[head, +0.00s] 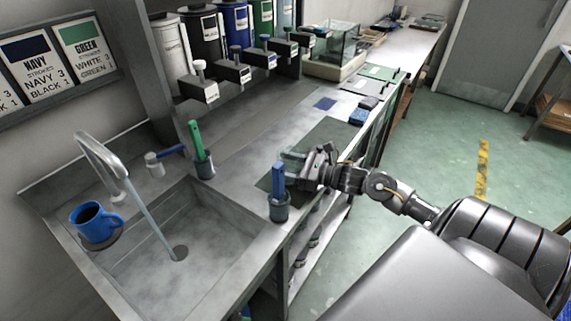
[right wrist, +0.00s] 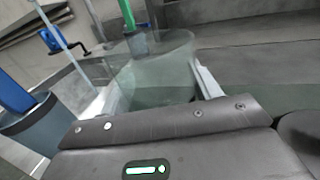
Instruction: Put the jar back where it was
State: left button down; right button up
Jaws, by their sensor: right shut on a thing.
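A clear glass jar (right wrist: 155,75) is between the fingers of my right gripper (right wrist: 152,98) in the right wrist view. The jar is see-through, and its wide rim shows at the top. In the head view my right gripper (head: 296,168) is over the dark green mat on the counter, just right of the blue-handled tool. The jar is hard to make out there, and I cannot tell whether it touches the mat. My left gripper is not in view.
A blue-handled tool (head: 278,178) stands in a cup (head: 279,207) close to my right gripper. A green-handled tool (head: 195,138) stands in another cup. Water runs from the tap into the sink (head: 150,275). A blue mug (head: 97,226) is at its left. Dispensers (head: 232,72) line the wall.

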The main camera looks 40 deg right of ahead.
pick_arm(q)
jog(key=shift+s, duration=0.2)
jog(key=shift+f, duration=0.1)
pick_arm(e)
jog(key=shift+f, duration=0.1)
jog(key=o, duration=0.8)
jog(key=shift+c, duration=0.2)
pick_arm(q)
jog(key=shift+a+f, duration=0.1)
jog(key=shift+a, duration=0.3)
pick_arm(e)
jog(key=o, duration=0.4)
